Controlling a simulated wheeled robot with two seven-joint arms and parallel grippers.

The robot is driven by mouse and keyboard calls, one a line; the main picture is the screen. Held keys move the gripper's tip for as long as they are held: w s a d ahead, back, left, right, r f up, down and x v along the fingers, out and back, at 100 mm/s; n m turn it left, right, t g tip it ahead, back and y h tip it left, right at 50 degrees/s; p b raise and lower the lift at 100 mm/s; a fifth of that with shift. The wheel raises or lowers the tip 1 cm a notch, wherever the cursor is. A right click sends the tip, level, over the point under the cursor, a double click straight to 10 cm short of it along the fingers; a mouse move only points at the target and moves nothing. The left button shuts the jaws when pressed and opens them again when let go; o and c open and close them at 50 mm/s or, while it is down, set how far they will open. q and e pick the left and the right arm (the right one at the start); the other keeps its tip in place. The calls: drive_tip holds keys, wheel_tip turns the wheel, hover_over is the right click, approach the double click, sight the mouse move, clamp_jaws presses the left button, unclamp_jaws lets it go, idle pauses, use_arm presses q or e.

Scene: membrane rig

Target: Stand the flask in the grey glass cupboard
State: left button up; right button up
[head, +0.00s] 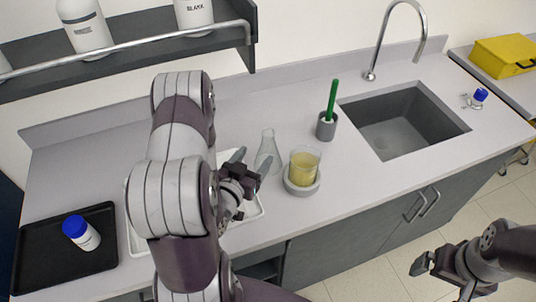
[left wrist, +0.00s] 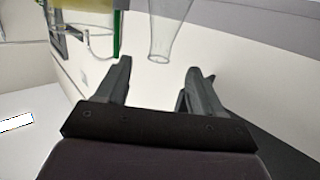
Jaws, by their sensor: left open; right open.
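The flask (head: 268,148) is clear, conical and apparently empty. It stands upright on the bench, partly behind my left gripper in the head view. My left gripper (head: 251,162) is open beside it, fingers pointing toward it. In the left wrist view the flask (left wrist: 167,35) shows just beyond and between the open fingertips (left wrist: 160,68), not gripped. My right gripper (head: 422,264) is open and empty, low at the right, off the bench. Grey cupboard fronts (head: 375,230) with two bar handles are under the bench; I cannot tell whether these are the glass cupboard.
A beaker of yellow liquid (head: 304,165) sits in a grey round holder right of the flask. A green-handled brush (head: 332,100) stands in a grey cup. A white tray (head: 258,212) is under my left arm. A black tray (head: 35,262) holds a blue-capped bottle (head: 80,232). The sink (head: 408,122) is right.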

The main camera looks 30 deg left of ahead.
sight(266, 140)
use_arm(q)
drive_tip(key=w+p, duration=0.1)
drive_tip(key=w, duration=0.2)
drive_tip(key=w+p, duration=0.1)
drive_tip(key=w, duration=0.2)
drive_tip(key=w+a+f+p, duration=0.1)
drive_tip(key=w, duration=0.2)
drive_tip(key=shift+w, duration=0.4)
drive_tip(key=c, duration=0.7)
clamp_jaws()
